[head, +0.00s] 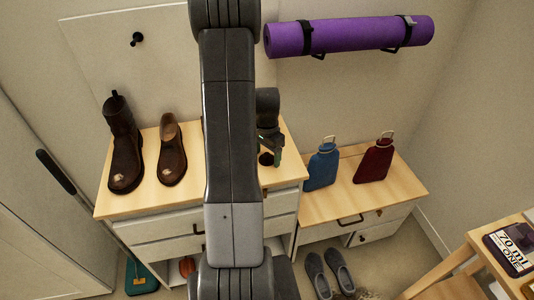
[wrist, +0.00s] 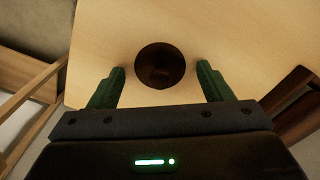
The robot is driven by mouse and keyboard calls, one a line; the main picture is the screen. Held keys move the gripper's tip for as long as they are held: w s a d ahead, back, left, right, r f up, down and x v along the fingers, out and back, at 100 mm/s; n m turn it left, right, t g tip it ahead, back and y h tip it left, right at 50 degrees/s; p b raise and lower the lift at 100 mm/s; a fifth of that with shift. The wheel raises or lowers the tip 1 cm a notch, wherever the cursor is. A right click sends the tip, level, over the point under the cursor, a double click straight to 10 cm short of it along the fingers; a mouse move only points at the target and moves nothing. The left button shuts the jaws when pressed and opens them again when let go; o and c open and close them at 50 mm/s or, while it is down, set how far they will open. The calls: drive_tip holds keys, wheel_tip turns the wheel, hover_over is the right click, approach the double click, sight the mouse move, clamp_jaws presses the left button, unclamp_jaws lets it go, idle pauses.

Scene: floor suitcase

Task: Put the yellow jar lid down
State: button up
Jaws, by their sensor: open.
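My gripper (wrist: 161,68) is open, its two green fingers apart on either side of a dark round disc (wrist: 160,62). The disc lies on the pale wooden cabinet top (wrist: 110,40), with a gap to each finger. It looks dark brown to black, and I see no yellow lid in either view. In the head view my gripper (head: 272,154) is low over the right part of the cabinet top (head: 288,172), and the dark disc (head: 265,158) shows beside a finger. My arm hides the middle of the cabinet top.
A brown boot (head: 122,145) and a brown shoe (head: 171,152) stand left on the cabinet. A blue flask (head: 322,165) and a dark red flask (head: 375,160) stand on the lower bench (head: 345,195) at right. A purple rolled mat (head: 350,35) hangs above.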

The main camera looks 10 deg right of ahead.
sight(267, 154)
wheel_tip(267, 154, up, 12)
drive_tip(key=shift+r, duration=0.15)
idle(0.4)
drive_tip(key=shift+f, duration=4.7)
drive_tip(key=shift+f, duration=0.1)
